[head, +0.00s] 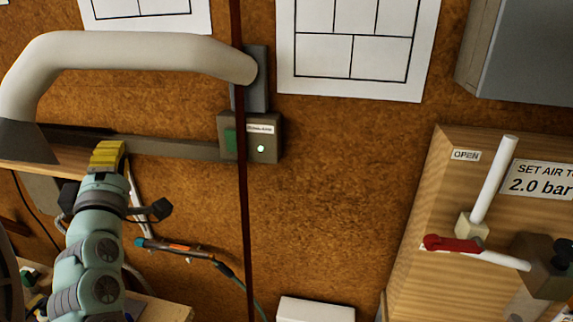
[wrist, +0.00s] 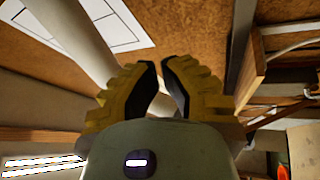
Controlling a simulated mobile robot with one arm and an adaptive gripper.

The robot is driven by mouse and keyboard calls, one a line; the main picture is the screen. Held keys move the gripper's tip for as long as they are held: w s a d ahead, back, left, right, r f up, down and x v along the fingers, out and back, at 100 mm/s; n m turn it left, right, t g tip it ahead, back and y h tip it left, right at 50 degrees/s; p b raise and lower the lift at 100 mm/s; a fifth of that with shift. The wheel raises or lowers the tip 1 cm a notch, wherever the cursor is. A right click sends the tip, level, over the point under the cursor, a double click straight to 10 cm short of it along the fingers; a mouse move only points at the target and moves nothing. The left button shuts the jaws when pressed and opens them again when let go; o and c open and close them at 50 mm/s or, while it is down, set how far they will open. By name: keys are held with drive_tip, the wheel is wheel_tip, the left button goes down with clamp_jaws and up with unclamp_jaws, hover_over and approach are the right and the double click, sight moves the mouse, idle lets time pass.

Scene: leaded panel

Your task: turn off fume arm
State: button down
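The fume arm (head: 130,52) is a thick beige pipe that bends along the upper left of the head view and ends at a dark wall bracket (head: 257,85). Below the bracket is a grey-brown switch box (head: 270,148) with a small label, a green button (head: 230,140) at its left and a small bright white light or button (head: 261,148). A dark red vertical strip partly covers the box. My gripper (head: 108,150) is left of and slightly below the box, under the pipe, well apart from it. In the wrist view its yellow fingers (wrist: 160,66) show a narrow gap with nothing between them.
A wooden shelf (head: 50,158) lies left of my gripper. An orange-and-teal tool (head: 175,248) with a cable hangs below. At right a wooden panel (head: 415,230) carries a red-handled valve (head: 452,243) and white pipes. The brown wall around the switch box is mostly clear.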

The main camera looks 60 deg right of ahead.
drive_tip(key=s+d+f+m+g+h+b, duration=0.3)
drive_tip(key=s+d+f+g, duration=0.1)
drive_tip(key=s+d+g, duration=0.4)
drive_tip(key=shift+s+f+g+h, duration=0.3)
drive_tip(key=shift+s+f+g, duration=0.1)
drive_tip(key=shift+s, duration=0.25)
drive_tip(key=shift+w+d, duration=0.1)
drive_tip(key=p, duration=0.4)
approach(225, 133)
drive_tip(key=x, duration=0.6)
drive_tip(key=shift+d+r, duration=0.1)
drive_tip(key=shift+r, duration=0.15)
drive_tip(key=shift+p+x, duration=0.65)
drive_tip(key=shift+x, duration=0.35)
drive_tip(key=shift+f, duration=0.1)
drive_tip(key=shift+f, duration=0.1)
